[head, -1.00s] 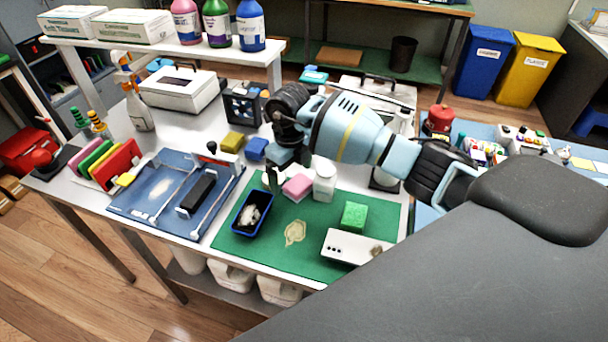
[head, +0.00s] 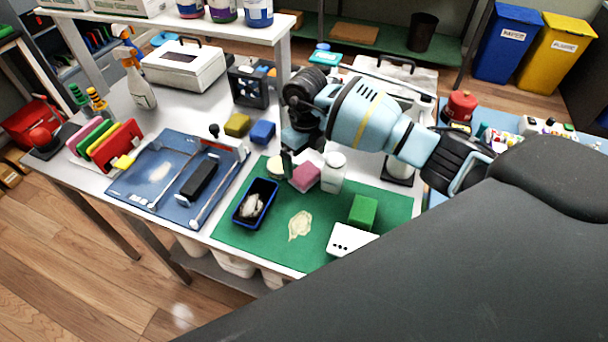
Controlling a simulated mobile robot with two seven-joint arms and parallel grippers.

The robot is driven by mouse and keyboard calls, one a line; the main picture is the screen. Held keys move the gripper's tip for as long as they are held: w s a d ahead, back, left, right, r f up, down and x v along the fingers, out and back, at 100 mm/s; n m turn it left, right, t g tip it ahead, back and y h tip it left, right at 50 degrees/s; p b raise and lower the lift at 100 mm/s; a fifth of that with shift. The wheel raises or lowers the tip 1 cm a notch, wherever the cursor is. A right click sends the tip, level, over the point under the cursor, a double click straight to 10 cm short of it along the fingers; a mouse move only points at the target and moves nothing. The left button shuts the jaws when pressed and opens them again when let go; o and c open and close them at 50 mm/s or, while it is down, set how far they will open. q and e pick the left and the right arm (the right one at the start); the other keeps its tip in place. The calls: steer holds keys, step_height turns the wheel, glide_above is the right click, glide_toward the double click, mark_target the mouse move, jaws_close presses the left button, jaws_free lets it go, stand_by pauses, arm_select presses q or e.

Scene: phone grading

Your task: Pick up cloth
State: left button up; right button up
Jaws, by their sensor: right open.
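My right gripper (head: 301,160) is open and points down at the back edge of the green mat (head: 395,203). It is just behind a pink block-like piece (head: 305,178), which may be a folded cloth. I cannot tell whether its fingers touch the pink piece. A crumpled whitish piece (head: 252,206), perhaps also cloth, lies in a small dark blue tray (head: 237,218) on the mat. A flat cream patch (head: 299,226) lies on the mat to the right of the tray. My left gripper is not in view.
A white bottle (head: 333,172) stands right of the pink piece. A green block (head: 363,211) and a white box (head: 350,240) are at the mat's right. Yellow (head: 237,125) and blue (head: 262,132) blocks lie behind. A blue mat with a black device (head: 199,180) is at left.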

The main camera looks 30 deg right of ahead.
mark_target(306, 172)
steer(key=shift+f, duration=0.35)
step_height(306, 172, down, 4)
steer(key=shift+f+b, duration=0.25)
steer(key=shift+b, duration=0.95)
steer(key=shift+r, duration=0.2)
steer(key=shift+c, duration=0.2)
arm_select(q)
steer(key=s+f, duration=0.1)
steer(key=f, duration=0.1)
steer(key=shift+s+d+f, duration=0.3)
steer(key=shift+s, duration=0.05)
arm_select(e)
steer(key=c, duration=1)
steer(key=shift+d+r, duration=0.1)
